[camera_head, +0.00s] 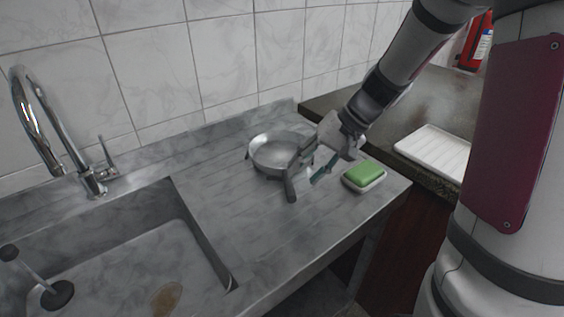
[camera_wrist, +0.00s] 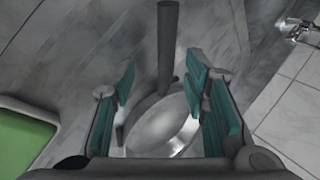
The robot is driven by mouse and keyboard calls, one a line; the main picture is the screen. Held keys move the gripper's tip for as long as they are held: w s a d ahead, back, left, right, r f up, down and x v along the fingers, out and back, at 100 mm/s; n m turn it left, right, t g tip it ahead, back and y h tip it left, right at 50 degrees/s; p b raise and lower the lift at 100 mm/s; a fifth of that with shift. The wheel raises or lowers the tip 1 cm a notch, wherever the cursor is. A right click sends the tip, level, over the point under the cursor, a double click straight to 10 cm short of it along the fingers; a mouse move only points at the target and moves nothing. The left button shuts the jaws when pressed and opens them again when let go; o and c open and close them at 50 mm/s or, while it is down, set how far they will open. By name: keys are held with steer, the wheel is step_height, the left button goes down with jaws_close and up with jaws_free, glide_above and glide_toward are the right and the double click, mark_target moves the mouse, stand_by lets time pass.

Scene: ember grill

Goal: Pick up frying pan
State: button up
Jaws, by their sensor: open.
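The frying pan (camera_head: 278,149) is a round grey metal pan on the marble drainboard right of the sink. Its dark handle (camera_head: 289,188) points toward the front edge. My gripper (camera_head: 309,170) is at the pan's right side, by the handle's base, and its near finger shows teal. In the wrist view the pan (camera_wrist: 162,126) lies below my open gripper (camera_wrist: 163,88). The handle (camera_wrist: 167,50) runs up between the teal finger pads, apart from them. The gripper holds nothing. Part of the pan's rim is hidden behind the fingers in the wrist view.
A green sponge (camera_head: 364,174) on a white dish (camera_head: 376,185) sits just right of my gripper. The sink (camera_head: 190,215) and chrome faucet (camera_head: 40,125) are to the left. A tiled wall (camera_head: 225,55) stands behind. A white ribbed tray (camera_head: 436,152) lies on the dark counter at right.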

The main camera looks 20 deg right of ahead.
mark_target(291, 182)
steer(key=shift+a+x, duration=0.15)
steer(key=shift+x, duration=1.5)
steer(key=shift+a+x, duration=0.15)
steer(key=shift+x, duration=1.5)
steer(key=shift+r, duration=0.25)
jaws_close()
